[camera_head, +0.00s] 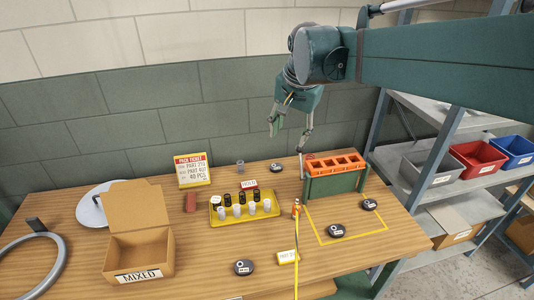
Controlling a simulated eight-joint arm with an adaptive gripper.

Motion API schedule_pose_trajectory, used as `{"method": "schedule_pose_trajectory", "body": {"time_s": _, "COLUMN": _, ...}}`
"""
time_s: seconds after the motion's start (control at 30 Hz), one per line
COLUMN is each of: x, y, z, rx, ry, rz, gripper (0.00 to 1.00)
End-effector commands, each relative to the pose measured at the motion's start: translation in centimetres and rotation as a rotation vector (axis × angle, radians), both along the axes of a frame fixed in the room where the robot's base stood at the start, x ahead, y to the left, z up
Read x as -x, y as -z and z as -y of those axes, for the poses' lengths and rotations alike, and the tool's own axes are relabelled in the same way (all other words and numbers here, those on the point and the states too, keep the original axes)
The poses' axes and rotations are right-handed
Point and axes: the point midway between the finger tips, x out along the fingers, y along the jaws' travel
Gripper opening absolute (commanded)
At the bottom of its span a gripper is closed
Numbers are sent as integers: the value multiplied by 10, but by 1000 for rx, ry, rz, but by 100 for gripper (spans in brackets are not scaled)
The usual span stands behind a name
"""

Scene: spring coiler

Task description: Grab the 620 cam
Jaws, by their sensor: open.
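Several black round cams with small pale labels lie on the wooden table: one at the back (276,168), one at the front (244,267), and two at the right, (336,230) and (369,204). The labels are too small to read, so I cannot tell which one is the 620 cam. My gripper (288,137) is open and empty, pointing down above the back of the table. It is apart from all the cams, with the back cam closest below it in the picture.
An orange slotted rack (335,166) on green legs stands right of my gripper. A yellow tray (246,213) holds several black and white cylinders. A cardboard box (140,248) marked MIXED stands left. Yellow tape (323,243) outlines a table area. Shelves (476,122) with bins stand right.

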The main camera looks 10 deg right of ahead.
Motion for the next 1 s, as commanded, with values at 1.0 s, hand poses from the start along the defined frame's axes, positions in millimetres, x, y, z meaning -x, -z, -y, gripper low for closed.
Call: {"method": "schedule_pose_trajectory", "body": {"time_s": 1.0, "x": -158, "y": 37, "z": 14, "rx": -107, "ry": 477, "rz": -191, "gripper": 47}}
